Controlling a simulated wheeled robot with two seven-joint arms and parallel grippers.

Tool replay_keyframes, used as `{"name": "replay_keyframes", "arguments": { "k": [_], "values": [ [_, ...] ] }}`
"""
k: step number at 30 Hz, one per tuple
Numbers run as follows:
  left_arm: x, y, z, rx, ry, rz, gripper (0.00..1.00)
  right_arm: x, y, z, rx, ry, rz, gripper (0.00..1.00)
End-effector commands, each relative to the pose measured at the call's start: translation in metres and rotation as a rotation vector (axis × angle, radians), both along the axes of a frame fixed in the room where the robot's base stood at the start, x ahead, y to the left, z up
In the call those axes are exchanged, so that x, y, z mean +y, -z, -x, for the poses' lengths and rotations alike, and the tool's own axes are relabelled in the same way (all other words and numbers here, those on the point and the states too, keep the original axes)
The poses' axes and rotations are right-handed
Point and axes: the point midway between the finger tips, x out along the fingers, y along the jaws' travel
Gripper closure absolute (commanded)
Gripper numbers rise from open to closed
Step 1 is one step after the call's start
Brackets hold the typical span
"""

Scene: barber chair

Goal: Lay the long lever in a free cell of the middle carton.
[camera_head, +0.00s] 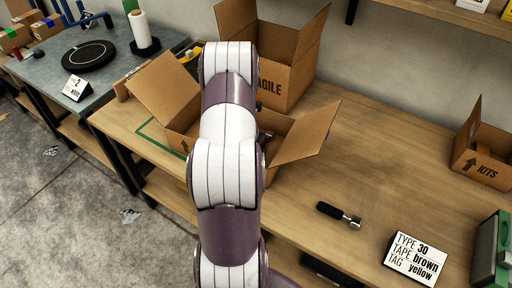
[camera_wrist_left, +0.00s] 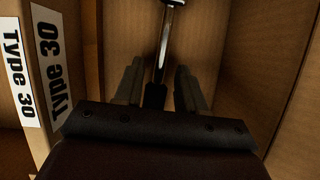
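The open carton (camera_head: 302,132) stands on the wooden bench, its flaps spread, partly hidden behind my left arm. In the left wrist view, my left gripper (camera_wrist_left: 158,68) is down inside a carton with cardboard walls (camera_wrist_left: 235,50). A lever (camera_wrist_left: 163,55) with a shiny metal shaft and a black end lies between its two fingers. The fingers are apart, with gaps visible on both sides of the lever. The far end of the lever is cut off by the picture's top edge. In the head view the gripper is mostly hidden by the arm. My right gripper is not in view.
A taller FRAGILE carton (camera_head: 283,75) stands behind. A short black-handled metal part (camera_head: 339,215) lies on the bench (camera_head: 385,150) near a TYPE 30 card (camera_head: 415,258). A KITS carton (camera_head: 486,160) is at right. Type 30 labels (camera_wrist_left: 48,65) show on the cardboard at left.

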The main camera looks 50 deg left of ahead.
Motion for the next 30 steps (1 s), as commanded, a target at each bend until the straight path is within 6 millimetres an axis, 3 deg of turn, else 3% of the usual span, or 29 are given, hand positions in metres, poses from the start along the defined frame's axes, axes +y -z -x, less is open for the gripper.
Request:
{"name": "replay_keyframes", "arguments": {
  "k": [6, 12, 16, 30],
  "values": [
    [-0.005, -0.06, 0.02, -0.002, -0.001, -0.003, 0.6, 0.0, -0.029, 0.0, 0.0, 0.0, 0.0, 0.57],
    [-0.01, -0.097, 0.036, -0.002, -0.001, -0.001, 0.6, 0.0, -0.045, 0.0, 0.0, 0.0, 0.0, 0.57],
    [-0.012, -0.105, 0.041, -0.001, -0.001, 0.0, 0.6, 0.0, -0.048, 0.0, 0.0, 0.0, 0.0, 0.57],
    [-0.012, -0.105, 0.041, -0.001, 0.0, 0.0, 0.6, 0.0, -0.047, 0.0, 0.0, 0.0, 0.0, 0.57]
  ]
}}
